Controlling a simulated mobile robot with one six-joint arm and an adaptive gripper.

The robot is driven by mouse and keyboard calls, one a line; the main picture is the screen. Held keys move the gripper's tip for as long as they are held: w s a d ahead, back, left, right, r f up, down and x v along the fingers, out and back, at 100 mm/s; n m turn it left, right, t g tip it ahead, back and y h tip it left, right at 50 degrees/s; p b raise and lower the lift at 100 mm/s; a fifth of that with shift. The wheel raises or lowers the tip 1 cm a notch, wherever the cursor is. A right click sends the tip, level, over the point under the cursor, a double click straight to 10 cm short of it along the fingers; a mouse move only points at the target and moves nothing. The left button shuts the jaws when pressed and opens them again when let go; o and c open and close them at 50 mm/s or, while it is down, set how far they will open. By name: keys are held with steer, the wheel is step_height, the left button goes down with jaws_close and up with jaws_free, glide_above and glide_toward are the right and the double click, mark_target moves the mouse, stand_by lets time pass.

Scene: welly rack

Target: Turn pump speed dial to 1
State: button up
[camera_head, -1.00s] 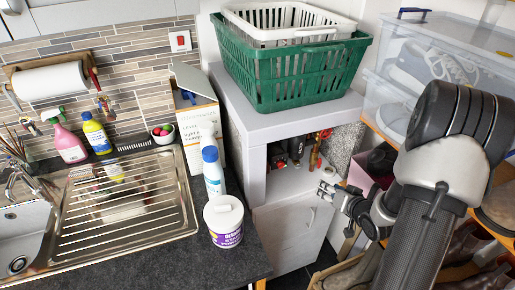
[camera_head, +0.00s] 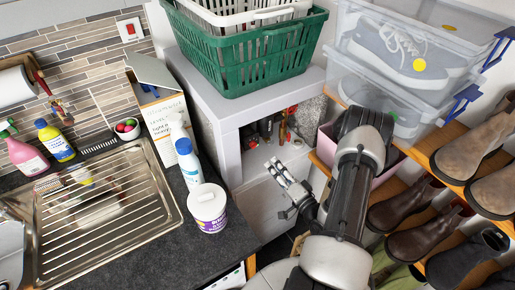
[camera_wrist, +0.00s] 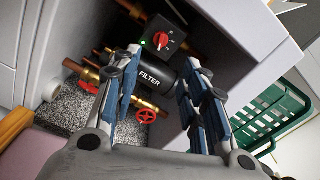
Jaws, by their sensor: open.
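In the wrist view the pump speed dial (camera_wrist: 160,40) is a red knob with a pale pointer mark on a black box. The scale markings around it are too small to read surely. A black cylinder marked FILTER (camera_wrist: 150,80) sits below the dial. My gripper (camera_wrist: 163,60) is open and empty. Its two fingers stand apart on either side of the filter, short of the dial and not seen to touch it. In the head view my gripper (camera_head: 279,174) is in front of the open cabinet bay; the dial cannot be made out there.
Copper pipes with red valve wheels (camera_wrist: 145,115) run beside the filter. The pump sits in a grey cabinet (camera_head: 228,125) under a green basket (camera_head: 245,55). A white tub (camera_head: 208,208) stands on the worktop at left; a boot rack (camera_head: 400,260) is at right.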

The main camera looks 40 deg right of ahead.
mark_target(254, 145)
steer(key=w, duration=1.1)
steer(key=shift+w+d, duration=0.35)
steer(key=shift+w, duration=0.05)
jaws_close()
